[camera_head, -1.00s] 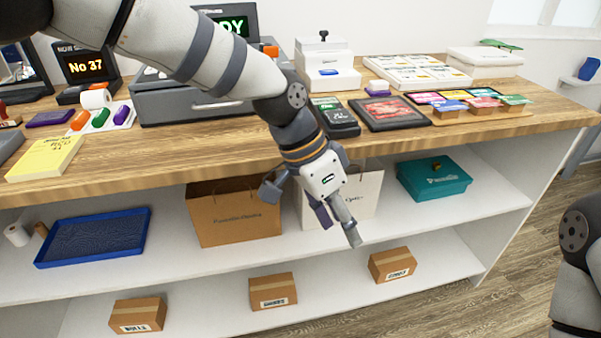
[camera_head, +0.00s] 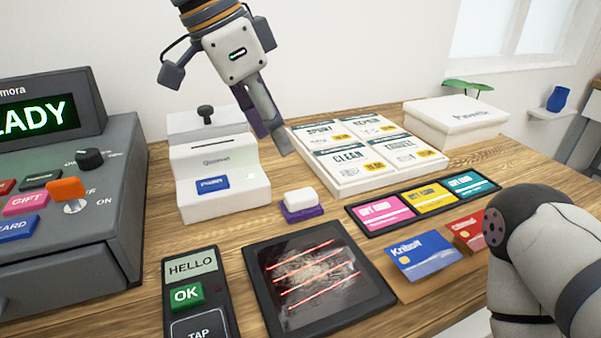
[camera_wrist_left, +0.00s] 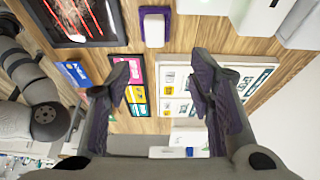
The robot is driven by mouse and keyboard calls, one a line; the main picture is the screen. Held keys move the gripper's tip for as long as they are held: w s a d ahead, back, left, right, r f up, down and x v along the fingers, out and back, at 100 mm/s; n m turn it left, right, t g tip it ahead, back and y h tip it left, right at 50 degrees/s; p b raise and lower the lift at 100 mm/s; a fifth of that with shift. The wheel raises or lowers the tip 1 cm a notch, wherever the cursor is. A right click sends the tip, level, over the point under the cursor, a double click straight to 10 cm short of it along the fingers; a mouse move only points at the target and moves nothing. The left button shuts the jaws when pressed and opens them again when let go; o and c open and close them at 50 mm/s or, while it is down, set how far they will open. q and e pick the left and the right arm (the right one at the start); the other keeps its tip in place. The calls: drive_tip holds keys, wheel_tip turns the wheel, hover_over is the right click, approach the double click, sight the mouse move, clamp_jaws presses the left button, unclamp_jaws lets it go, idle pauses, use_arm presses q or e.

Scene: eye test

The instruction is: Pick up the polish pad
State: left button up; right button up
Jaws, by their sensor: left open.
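The polish pad (camera_head: 300,203) looks like a small white block on a purple base. It rests on the wooden counter, between the white slotted box and the scanner plate. It also shows in the left wrist view (camera_wrist_left: 154,27), at the top, beyond the fingertips. My left gripper (camera_head: 272,142) hangs in the air above and behind the pad, to its upper left in the head view. Its fingers are spread with nothing between them, as the left wrist view (camera_wrist_left: 163,72) shows. My right arm shows at the right edge, but its gripper is out of sight.
A white slotted box (camera_head: 222,195) stands left of the pad, and a card display (camera_head: 360,182) lies behind right. In front are a scanner plate (camera_head: 318,276) and a card terminal (camera_head: 193,300). A cash register (camera_head: 60,240) stands left. Bare wood surrounds the pad.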

use_arm(q)
hover_over(300, 194)
drive_tip(key=s+a, duration=0.2)
wheel_tip(300, 194, down, 4)
drive_tip(key=shift+w+d+f, duration=0.1)
drive_tip(key=shift+f, duration=0.1)
drive_tip(key=x, duration=0.6)
drive_tip(key=shift+w+a+f, duration=0.3)
drive_tip(key=shift+w+f, duration=0.05)
drive_tip(key=shift+f, duration=0.05)
drive_tip(key=c, duration=1)
drive_tip(key=shift+c, duration=0.2)
